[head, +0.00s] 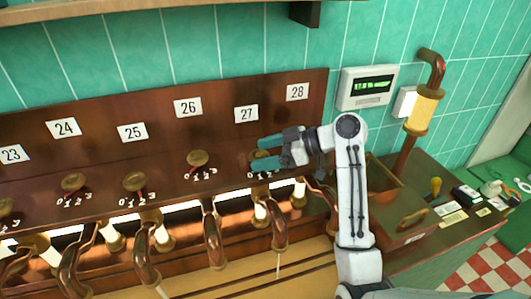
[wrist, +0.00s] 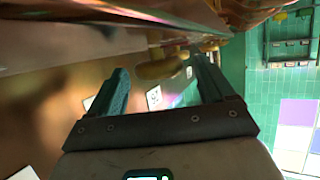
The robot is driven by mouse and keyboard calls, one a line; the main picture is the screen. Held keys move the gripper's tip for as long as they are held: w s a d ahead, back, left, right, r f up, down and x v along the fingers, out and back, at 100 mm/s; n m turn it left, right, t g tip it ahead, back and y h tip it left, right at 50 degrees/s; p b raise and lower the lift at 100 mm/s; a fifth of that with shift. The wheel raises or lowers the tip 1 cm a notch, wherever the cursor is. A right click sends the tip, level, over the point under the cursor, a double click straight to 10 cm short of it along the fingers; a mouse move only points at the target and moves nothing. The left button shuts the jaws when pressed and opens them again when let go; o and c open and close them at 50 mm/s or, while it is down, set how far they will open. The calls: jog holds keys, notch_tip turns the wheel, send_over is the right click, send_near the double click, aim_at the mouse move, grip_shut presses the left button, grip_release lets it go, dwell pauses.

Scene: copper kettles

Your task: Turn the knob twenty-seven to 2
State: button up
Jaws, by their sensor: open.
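Knob twenty-seven (head: 256,157) is a brass knob under the white label 27 (head: 246,114) on the dark copper-brown panel (head: 160,150). Its number scale is just below it and hard to read, so I cannot tell its setting. My gripper (head: 258,152) has teal fingers and is open at this knob, partly covering it. In the wrist view my gripper (wrist: 158,72) is open, with a brass, knob-like shape (wrist: 160,69) between and beyond the fingertips. I cannot tell whether the fingers touch it.
Brass knobs 26 (head: 197,158), 25 (head: 134,181) and 24 (head: 73,183) sit to the left. Copper spouts (head: 213,240) stick out below the panel. A shelf (head: 130,8) overhangs above. A display box (head: 367,87) and a copper pipe (head: 405,145) stand right.

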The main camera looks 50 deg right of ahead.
jog(key=b+v, duration=0.2)
jog(key=v, duration=0.8)
jog(key=shift+s+d, duration=0.2)
jog(key=shift+s, duration=0.1)
